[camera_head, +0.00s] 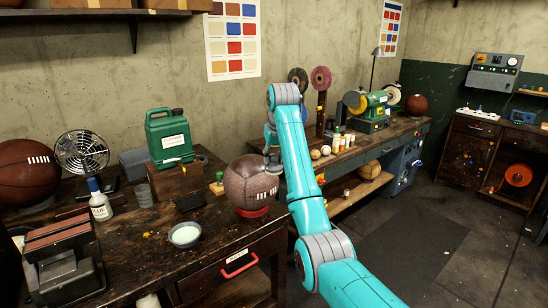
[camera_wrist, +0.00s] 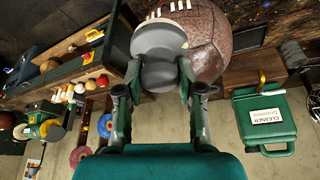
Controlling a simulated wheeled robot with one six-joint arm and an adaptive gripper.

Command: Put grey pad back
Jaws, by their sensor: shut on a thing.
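A grey rounded pad (camera_wrist: 158,42) is between the two fingers of my gripper (camera_wrist: 160,82) in the wrist view, and the gripper is shut on it. The pad is in front of a brown leather ball with white laces (camera_wrist: 205,40) and overlaps it; I cannot tell whether they touch. In the head view my gripper (camera_head: 272,158) is at the upper right side of that ball (camera_head: 248,186), partly hidden by my turquoise arm. The ball rests on a red ring (camera_head: 252,211) near the bench's right edge.
A larger ball (camera_head: 25,172) and a fan (camera_head: 82,152) are at left.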

